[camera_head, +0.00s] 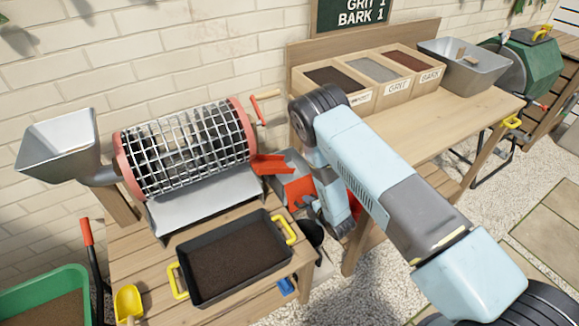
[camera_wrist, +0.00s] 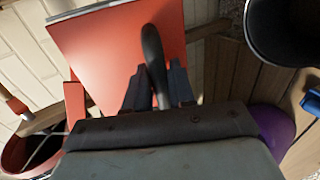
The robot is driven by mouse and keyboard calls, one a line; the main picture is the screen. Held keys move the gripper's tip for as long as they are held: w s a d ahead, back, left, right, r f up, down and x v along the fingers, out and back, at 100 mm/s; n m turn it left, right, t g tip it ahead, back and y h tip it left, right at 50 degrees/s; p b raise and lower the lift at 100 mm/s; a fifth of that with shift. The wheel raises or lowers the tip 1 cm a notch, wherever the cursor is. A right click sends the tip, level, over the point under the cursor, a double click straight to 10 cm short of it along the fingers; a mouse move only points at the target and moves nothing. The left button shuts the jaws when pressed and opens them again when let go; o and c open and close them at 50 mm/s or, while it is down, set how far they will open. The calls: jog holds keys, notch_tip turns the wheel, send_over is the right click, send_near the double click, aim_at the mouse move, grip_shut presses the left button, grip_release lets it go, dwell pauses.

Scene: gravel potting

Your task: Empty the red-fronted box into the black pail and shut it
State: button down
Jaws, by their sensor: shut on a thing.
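The red-fronted box shows in the head view as a grey body with a red front (camera_head: 299,190), beside the right end of the mesh drum. In the wrist view its flat red front (camera_wrist: 105,50) fills the upper left, with a dark handle (camera_wrist: 152,45) standing out from it. My gripper (camera_wrist: 156,85) is shut on this handle, one finger on each side. The inside of the box is hidden in the wrist view. The black pail (camera_wrist: 285,32) is at the upper right of the wrist view, apart from my gripper. In the head view the pail (camera_head: 312,232) is partly hidden.
The mesh drum (camera_head: 185,150) with red rims stands on the wooden bench. A black tray of soil (camera_head: 240,260) with yellow handles lies in front. A purple rounded thing (camera_wrist: 273,130) is right of my gripper. Labelled bins (camera_head: 395,88) stand at the back.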

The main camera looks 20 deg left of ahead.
jog(key=x, duration=0.2)
jog(key=shift+a+f, duration=0.25)
jog(key=shift+f, duration=0.1)
dwell(0.4)
jog(key=shift+f, duration=0.1)
jog(key=shift+w+a+f, duration=0.15)
jog(key=shift+a+f, duration=0.05)
jog(key=c, duration=1.3)
grip_release()
jog(key=shift+f, duration=0.1)
jog(key=o, duration=0.6)
jog(key=shift+w, duration=0.1)
jog(key=shift+w, duration=0.1)
